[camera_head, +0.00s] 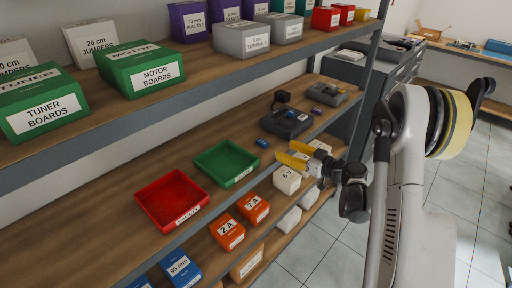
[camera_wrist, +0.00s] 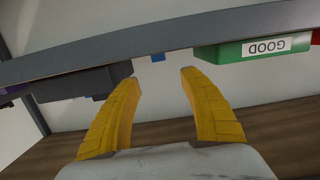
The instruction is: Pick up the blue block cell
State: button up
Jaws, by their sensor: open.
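The blue block cell (camera_head: 262,143) is a small blue piece lying on the middle shelf, between the green tray (camera_head: 226,162) and a dark grey device (camera_head: 286,122). In the wrist view, which is upside down, a small blue patch (camera_wrist: 158,58) shows at the shelf edge, nearly centred between the fingertips; most of it is hidden by the edge. My gripper (camera_head: 286,153) has yellow fingers, spread apart and empty, near the shelf's front edge and pointing toward the blue block. Its fingers also show in the wrist view (camera_wrist: 158,76), apart from the blue block.
A red tray (camera_head: 172,198) stands left of the green tray. White boxes (camera_head: 287,180) and orange boxes (camera_head: 252,208) sit on the lower shelf. The upper shelf (camera_head: 215,68) with labelled boxes overhangs behind. A smaller grey device (camera_head: 327,94) lies farther back.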

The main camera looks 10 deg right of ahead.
aim_at(263, 142)
jog(key=shift+w+a+f, duration=0.15)
jog(key=shift+f, duration=0.2)
jog(key=b+x, duration=0.1)
jog(key=x, duration=0.3)
jog(key=shift+w+a, duration=0.1)
jog(key=shift+w, duration=0.3)
jog(key=b+x, duration=0.1)
jog(key=x, duration=0.4)
jog(key=shift+w+a+b, duration=0.2)
jog(key=shift+b, duration=0.15)
grip_shut()
